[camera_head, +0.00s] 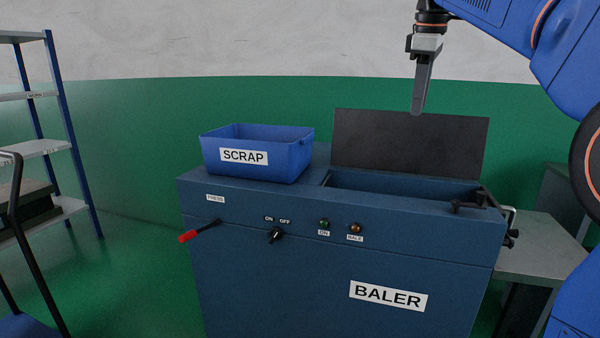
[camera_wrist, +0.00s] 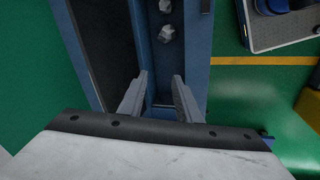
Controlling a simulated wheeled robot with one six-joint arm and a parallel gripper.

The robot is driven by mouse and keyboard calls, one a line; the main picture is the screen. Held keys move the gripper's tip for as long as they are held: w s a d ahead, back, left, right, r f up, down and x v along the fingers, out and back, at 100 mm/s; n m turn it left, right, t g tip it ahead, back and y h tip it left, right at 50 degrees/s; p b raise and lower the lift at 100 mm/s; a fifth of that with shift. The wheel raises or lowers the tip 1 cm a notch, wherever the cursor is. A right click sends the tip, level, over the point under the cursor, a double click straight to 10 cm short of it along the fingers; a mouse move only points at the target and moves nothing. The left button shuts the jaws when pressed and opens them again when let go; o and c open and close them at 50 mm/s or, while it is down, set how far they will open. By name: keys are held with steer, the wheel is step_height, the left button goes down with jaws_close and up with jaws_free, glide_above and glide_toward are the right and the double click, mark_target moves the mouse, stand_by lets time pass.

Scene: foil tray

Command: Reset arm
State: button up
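My gripper (camera_head: 416,112) hangs fingers-down above the baler (camera_head: 330,255), in front of its raised dark lid (camera_head: 410,142). In the wrist view my gripper (camera_wrist: 160,76) has its two fingers apart with nothing between them. Below the fingers is the baler's open chamber, whose rim (camera_wrist: 201,45) shows beside it. Grey crumpled lumps (camera_wrist: 166,34) lie in the chamber. The head view does not show the chamber floor.
A blue SCRAP bin (camera_head: 296,160) stands on the baler top, left of the opening. The baler front has a red-handled lever (camera_head: 198,231) and a knob (camera_head: 276,235). Shelves (camera_head: 50,148) stand at left, and a grey table (camera_head: 540,250) at right. Air around the gripper is clear.

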steer(key=s+f+m+t, duration=0.1)
steer(key=s+f+m, duration=0.4)
steer(key=s+f, duration=1.1)
steer(key=s+d+f+m+t, duration=0.1)
steer(key=s+f+m, duration=0.5)
steer(key=s+f, duration=1)
step_height(320, 180, down, 8)
steer(key=shift+d+f+m+y, duration=0.15)
steer(key=shift+m+y, duration=0.15)
steer(key=shift+s, duration=0.1)
